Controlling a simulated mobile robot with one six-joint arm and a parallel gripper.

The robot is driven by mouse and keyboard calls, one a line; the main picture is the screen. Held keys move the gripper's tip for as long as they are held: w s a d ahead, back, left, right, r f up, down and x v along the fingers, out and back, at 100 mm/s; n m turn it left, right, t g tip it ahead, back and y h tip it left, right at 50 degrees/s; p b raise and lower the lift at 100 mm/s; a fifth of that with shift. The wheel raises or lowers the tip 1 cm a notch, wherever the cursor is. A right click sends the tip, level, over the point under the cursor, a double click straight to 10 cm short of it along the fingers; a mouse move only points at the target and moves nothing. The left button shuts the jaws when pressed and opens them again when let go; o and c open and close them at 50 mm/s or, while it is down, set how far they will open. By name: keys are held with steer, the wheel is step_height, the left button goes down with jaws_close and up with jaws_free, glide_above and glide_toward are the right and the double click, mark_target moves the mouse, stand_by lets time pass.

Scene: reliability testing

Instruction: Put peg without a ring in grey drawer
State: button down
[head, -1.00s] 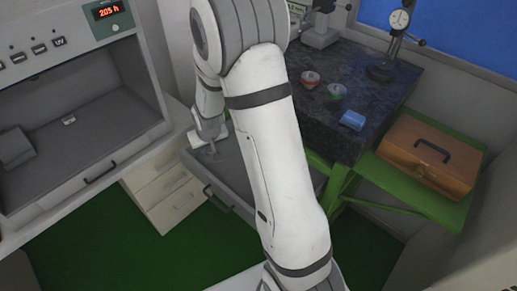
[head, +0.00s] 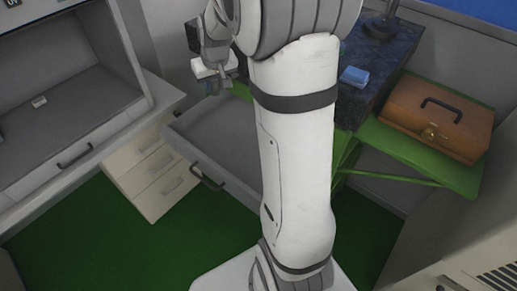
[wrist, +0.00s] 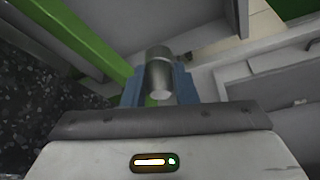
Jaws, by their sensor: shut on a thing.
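My gripper (head: 212,88) is shut on a metal peg (wrist: 160,74), which stands between the blue fingertips in the wrist view. The peg is a plain grey cylinder, and I see no ring on its visible part. The grey drawer (head: 217,140) is pulled open under the dark stone table in the head view. Its visible floor looks empty, and my arm hides its right part. My gripper is past the drawer's upper left edge in the head view, and the peg is outside the drawer.
A blue block (head: 354,76) lies on the stone table (head: 385,55). A brown case (head: 437,115) sits on a green shelf (head: 400,150) at right. A white drawer cabinet (head: 150,180) and a grey open-fronted cabinet (head: 75,105) stand at left. Green floor (head: 90,235) is clear in front.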

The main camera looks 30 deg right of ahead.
step_height(320, 180, up, 7)
steer(key=b, duration=0.7)
glide_above(243, 144)
steer(key=s, duration=0.1)
steer(key=f+b, duration=0.1)
steer(key=f, duration=0.8)
steer(key=f+b, duration=0.1)
steer(key=f, duration=0.8)
steer(key=f+b, duration=0.2)
steer(key=f, duration=0.7)
steer(key=shift+s+f, duration=0.35)
steer(key=shift+f, duration=0.05)
steer(key=shift+f, duration=0.15)
steer(key=c, duration=1.1)
jaws_free()
steer(key=shift+c, duration=0.2)
